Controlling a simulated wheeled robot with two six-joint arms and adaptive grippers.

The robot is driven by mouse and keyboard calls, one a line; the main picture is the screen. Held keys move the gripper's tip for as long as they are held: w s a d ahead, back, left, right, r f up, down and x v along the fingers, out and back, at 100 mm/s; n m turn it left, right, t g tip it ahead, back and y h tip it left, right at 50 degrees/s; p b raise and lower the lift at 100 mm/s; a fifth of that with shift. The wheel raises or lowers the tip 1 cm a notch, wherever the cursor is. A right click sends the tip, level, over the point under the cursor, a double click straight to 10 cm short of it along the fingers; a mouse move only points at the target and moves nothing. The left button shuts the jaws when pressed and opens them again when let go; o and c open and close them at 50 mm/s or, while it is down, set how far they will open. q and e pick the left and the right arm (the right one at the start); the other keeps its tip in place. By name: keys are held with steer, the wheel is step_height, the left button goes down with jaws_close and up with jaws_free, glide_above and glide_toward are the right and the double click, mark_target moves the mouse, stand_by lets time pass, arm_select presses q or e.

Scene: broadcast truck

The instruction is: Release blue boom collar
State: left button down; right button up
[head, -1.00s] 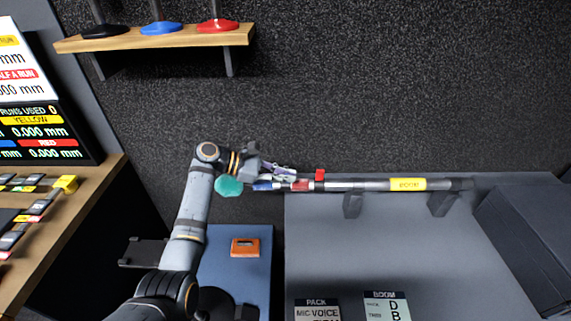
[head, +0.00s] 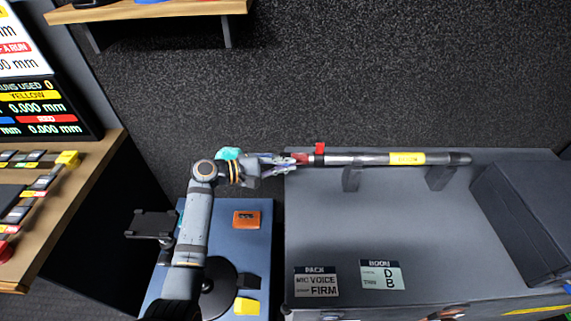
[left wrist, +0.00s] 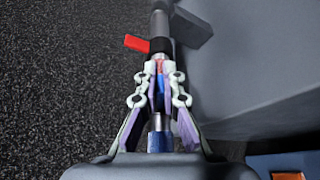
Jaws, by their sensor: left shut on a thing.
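The boom pole (head: 350,159) lies level along the back edge of the grey counter, with a yellow label and a red tab (head: 320,148). A red collar (head: 300,159) shows just right of my left gripper (head: 290,160). In the left wrist view, my left gripper (left wrist: 160,78) straddles the pole from both sides. It is shut on a small blue part, the blue boom collar (left wrist: 161,84), with a red patch just beyond it. A second blue band (left wrist: 160,142) shows on the pole nearer the palm. The fingers hide much of the collar. My right gripper is not in view.
A teal piece (head: 229,153) shows behind my left wrist. Two cards (head: 316,282) lie on the counter. An orange box (head: 246,219) sits on the blue surface. A wooden shelf (head: 150,10) hangs above; a screen and desk stand left. The counter's middle is clear.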

mark_target(286, 165)
arm_select(q)
steer(key=shift+s+f+m+b, duration=0.1)
steer(key=shift+f+m+b, duration=0.2)
steer(key=shift+b, duration=0.05)
stand_by(0.4)
steer(key=c, duration=1.5)
jaws_free()
steer(key=shift+r, duration=0.15)
step_height(286, 165, up, 10)
steer(key=shift+f, duration=0.1)
